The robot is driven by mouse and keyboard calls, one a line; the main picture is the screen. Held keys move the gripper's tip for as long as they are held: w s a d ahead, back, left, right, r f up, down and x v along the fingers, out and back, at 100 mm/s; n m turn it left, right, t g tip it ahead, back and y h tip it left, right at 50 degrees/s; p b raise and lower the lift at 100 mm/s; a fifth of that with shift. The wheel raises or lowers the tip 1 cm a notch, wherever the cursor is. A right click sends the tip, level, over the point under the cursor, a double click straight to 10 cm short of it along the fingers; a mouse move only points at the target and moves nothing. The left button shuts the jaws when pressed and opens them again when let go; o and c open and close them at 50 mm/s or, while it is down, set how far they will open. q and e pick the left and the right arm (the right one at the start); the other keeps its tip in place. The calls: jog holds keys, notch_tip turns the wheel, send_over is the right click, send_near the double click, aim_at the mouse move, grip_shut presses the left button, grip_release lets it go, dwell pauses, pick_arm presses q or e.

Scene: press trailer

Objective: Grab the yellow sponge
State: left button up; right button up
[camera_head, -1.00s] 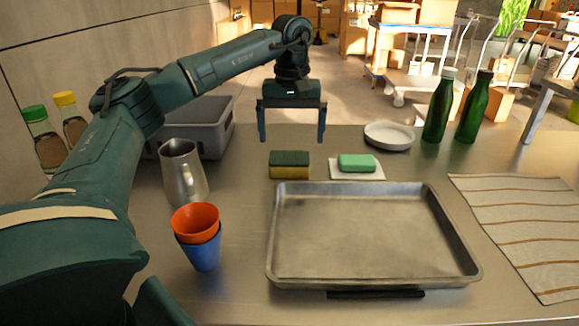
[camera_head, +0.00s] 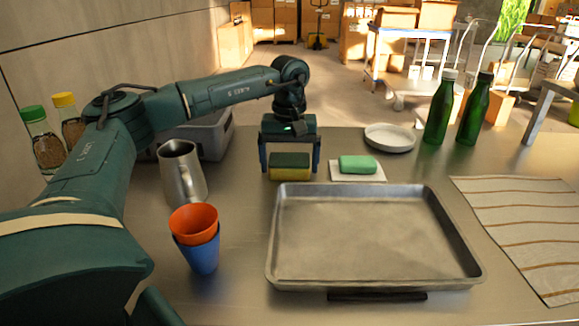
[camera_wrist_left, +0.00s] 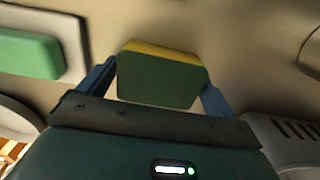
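The yellow sponge (camera_head: 289,173) has a dark green scouring top and a yellow lower part. It lies on the metal table behind the tray. My left gripper (camera_head: 289,170) is lowered over it, with one finger on each side. In the left wrist view the sponge (camera_wrist_left: 160,78) sits between the two blue fingers of the gripper (camera_wrist_left: 160,88). The fingers are spread wide, with a small gap visible near the right one; contact on the left is hard to tell. My right gripper is not in view.
A green soap block (camera_head: 357,164) on a white pad lies just right of the sponge. A metal tray (camera_head: 276,240) is in front. A steel pitcher (camera_head: 181,172), stacked cups (camera_head: 196,240) and a grey bin (camera_head: 216,140) stand left. A plate (camera_head: 390,137) and green bottles (camera_head: 440,110) stand back right.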

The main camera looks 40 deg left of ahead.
pick_arm(q)
jog(key=c, duration=0.6)
jog(key=shift+c, duration=0.2)
